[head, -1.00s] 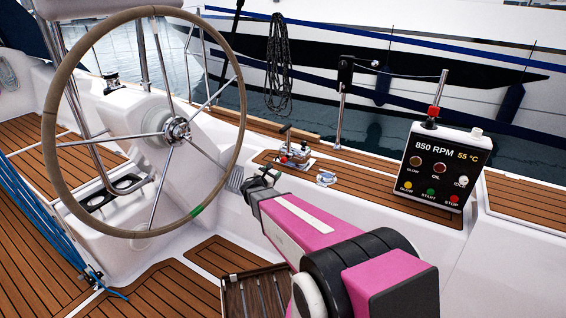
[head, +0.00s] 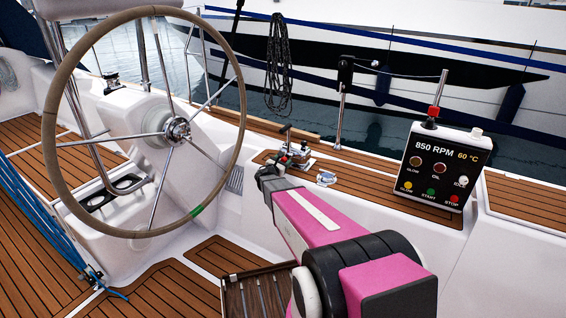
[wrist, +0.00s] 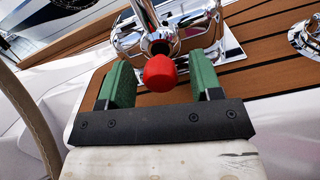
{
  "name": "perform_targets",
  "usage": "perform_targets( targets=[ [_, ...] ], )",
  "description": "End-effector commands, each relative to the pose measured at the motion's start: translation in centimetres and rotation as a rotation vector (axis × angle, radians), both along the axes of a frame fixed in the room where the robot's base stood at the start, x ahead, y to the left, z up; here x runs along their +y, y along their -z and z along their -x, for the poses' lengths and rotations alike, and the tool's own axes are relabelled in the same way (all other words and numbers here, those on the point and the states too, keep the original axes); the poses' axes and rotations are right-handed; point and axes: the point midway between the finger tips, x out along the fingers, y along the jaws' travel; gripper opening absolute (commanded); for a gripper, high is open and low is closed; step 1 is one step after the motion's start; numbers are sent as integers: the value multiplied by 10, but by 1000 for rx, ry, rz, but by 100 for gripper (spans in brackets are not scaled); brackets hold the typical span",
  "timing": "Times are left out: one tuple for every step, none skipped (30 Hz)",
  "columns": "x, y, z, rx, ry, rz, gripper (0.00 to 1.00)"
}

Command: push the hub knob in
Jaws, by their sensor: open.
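The hub knob is the red knob (wrist: 160,73) on a chrome lever unit, which stands on a metal plate on the teak side deck (wrist: 262,50). In the wrist view the knob shows between the two green fingers of my gripper (wrist: 162,85), with a gap on each side. The fingers are open. I cannot tell whether anything touches the knob. In the head view my gripper (head: 272,172) is at the near side of the chrome lever unit (head: 293,158) and partly covers it, so the knob is hard to make out there.
The steering wheel (head: 201,207) stands close to the left of my arm. A control box (head: 437,165) with display, lamps and buttons stands to the right. A small round chrome fitting (head: 326,179) lies on the deck between. A metal post (head: 340,115) rises behind.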

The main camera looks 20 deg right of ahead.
Motion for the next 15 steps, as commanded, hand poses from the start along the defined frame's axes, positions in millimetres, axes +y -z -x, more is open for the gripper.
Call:
perform_targets(
  targets=[
    [-1,0,-1,0,0,0,59],
    [-1,0,-1,0,0,0,59],
    [-1,0,-1,0,0,0,59],
    [-1,0,0,0,0,0,59],
    [-1,0,0,0,0,0,59],
    [-1,0,0,0,0,0,59],
    [-1,0,0,0,0,0,59],
    [-1,0,0,0,0,0,52],
    [-1,0,0,0,0,0,39],
    [-1,0,0,0,0,0,30],
    [-1,0,0,0,0,0,20],
    [-1,0,0,0,0,0,7],
    [-1,0,0,0,0,0,0],
    [-1,0,0,0,0,0,0],
    [-1,0,0,0,0,0,0]
  ],
)
